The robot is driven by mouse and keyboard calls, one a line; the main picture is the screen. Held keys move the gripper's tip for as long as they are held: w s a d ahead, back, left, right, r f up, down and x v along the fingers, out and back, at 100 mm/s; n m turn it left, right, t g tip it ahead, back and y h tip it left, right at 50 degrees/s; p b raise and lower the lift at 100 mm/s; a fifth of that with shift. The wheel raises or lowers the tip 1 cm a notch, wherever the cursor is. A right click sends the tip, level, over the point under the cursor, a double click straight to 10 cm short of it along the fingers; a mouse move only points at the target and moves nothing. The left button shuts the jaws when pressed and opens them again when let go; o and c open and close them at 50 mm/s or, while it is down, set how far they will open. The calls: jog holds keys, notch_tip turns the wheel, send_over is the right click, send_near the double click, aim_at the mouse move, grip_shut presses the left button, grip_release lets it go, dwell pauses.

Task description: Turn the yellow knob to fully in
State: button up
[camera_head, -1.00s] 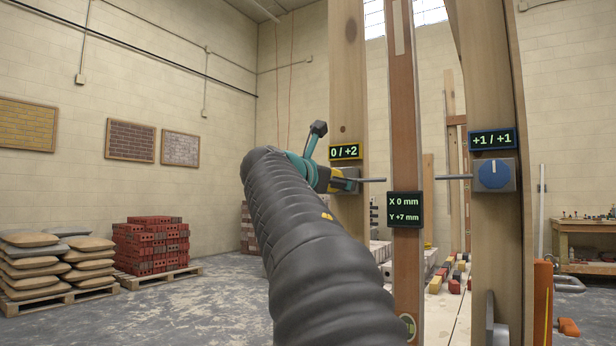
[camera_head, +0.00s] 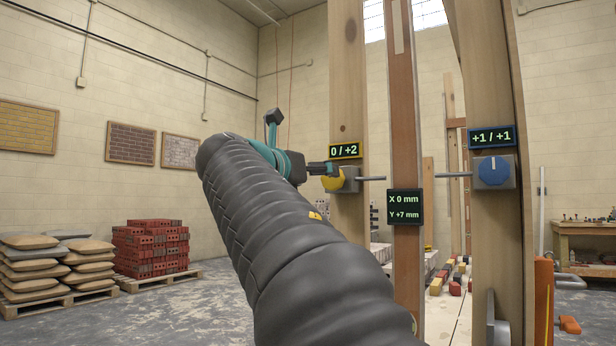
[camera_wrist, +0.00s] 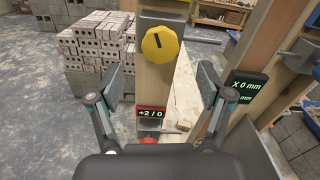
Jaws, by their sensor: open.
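The yellow knob (camera_head: 334,181) sits on a grey block on the left wooden post, under a yellow-framed display (camera_head: 345,151) reading "0 / +2". In the wrist view the yellow knob (camera_wrist: 160,44) faces me, its dark mark close to upright. My gripper (camera_wrist: 160,78) is open and empty. Its two fingers stand apart on either side of the post, lower in the picture than the knob and not touching it. In the head view my gripper (camera_head: 322,168) is just left of the knob, and my arm covers the lower post.
A blue knob (camera_head: 493,172) reads "+1 / +1" on the right post. A central board carries a display (camera_head: 405,207) reading "X 0 mm, Y +7 mm". The wrist view shows a red-framed display (camera_wrist: 151,112) reading "+2 / 0" above a red knob (camera_wrist: 149,140).

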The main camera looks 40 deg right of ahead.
jog(key=shift+s+a, duration=0.3)
jog(key=shift+a, duration=0.35)
jog(key=shift+a, duration=0.1)
jog(key=m, duration=0.6)
send_near(330, 180)
jog(key=x, duration=1)
jog(key=c, duration=1.2)
